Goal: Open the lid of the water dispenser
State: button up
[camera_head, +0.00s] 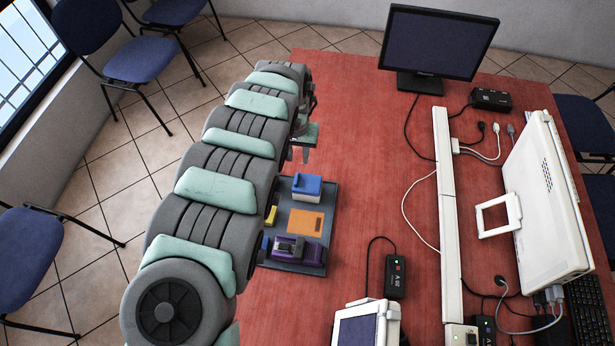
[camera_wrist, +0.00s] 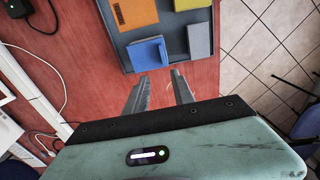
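I see nothing that is clearly a water dispenser. A small box with a blue top and pale sides (camera_head: 307,187) sits at the far end of a grey tray (camera_head: 331,215); I cannot tell whether it is the dispenser. The blue box shows in the wrist view (camera_wrist: 148,54), just beyond my fingertips. My gripper (camera_wrist: 159,77) is open, with its two fingers apart and nothing visible between them. In the head view my arm hides part of the tray's left side, and the gripper is partly hidden.
The tray also holds an orange flat piece (camera_head: 305,222), a purple box (camera_head: 297,249) and a yellow piece (camera_head: 271,215). A black box with a cable (camera_head: 395,277), a white cable duct (camera_head: 449,220) and a monitor (camera_head: 437,43) are on the red table (camera_head: 365,150).

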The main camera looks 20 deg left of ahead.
aim_at(296, 180)
jog(key=shift+g, duration=0.3)
jog(key=f, duration=0.3)
jog(key=s+f, duration=0.1)
jog(key=f, duration=0.3)
jog(key=f+b, duration=0.1)
jog(key=f, duration=0.2)
jog(key=shift+s+a+f, duration=0.1)
jog(key=shift+s+f, duration=0.1)
jog(key=shift+s, duration=0.05)
jog(key=shift+a, duration=0.1)
jog(key=shift+c, duration=0.2)
grip_shut()
dwell(0.7)
